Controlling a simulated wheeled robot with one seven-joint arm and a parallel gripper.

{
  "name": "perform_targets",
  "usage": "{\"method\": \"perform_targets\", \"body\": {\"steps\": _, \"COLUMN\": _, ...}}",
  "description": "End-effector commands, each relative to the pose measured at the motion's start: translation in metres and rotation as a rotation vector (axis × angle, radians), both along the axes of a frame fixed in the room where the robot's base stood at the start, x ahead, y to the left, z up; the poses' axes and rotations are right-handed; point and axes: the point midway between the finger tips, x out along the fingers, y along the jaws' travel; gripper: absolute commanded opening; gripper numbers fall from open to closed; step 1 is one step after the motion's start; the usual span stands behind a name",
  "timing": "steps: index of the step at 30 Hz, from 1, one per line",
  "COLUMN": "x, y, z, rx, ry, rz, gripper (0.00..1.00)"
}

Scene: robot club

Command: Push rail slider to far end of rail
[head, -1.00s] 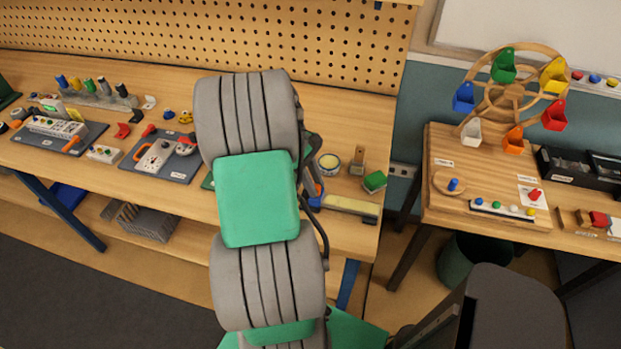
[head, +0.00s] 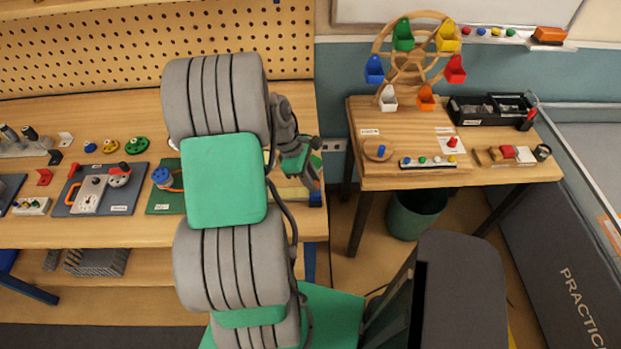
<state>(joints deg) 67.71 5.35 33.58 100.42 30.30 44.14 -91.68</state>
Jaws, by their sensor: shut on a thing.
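My gripper (head: 312,178) hangs at the right end of the long workbench (head: 120,232), pointing down and to the right. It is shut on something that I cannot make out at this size. A green patch (head: 316,160) shows right beside the fingers. A pale strip (head: 287,190) lies on the bench just left of the fingers, partly behind my arm. I cannot identify the rail or its slider in this view. My arm hides part of the bench.
A side table (head: 400,178) holds a coloured wheel model (head: 412,62).

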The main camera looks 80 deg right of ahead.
Motion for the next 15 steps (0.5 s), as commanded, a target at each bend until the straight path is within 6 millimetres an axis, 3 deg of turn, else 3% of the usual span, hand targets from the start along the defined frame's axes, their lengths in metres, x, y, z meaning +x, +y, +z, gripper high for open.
{"method": "perform_targets", "body": {"steps": 4, "x": 0.0, "y": -0.0001, "z": 0.0, "rx": 0.0, "ry": 0.0, "rz": 0.0, "gripper": 0.0}}
{"method": "perform_targets", "body": {"steps": 5, "x": -0.0001, "y": -0.0001, "z": 0.0, "rx": 0.0, "ry": 0.0, "rz": 0.0, "gripper": 0.25}}
{"method": "perform_targets", "body": {"steps": 12, "x": -0.0006, "y": -0.0004, "z": 0.0, "rx": 0.0, "ry": 0.0, "rz": -0.002, "gripper": 0.45}}
{"method": "perform_targets", "body": {"steps": 15, "x": -0.0006, "y": -0.0004, "z": 0.0, "rx": 0.0, "ry": 0.0, "rz": -0.002, "gripper": 0.45}}
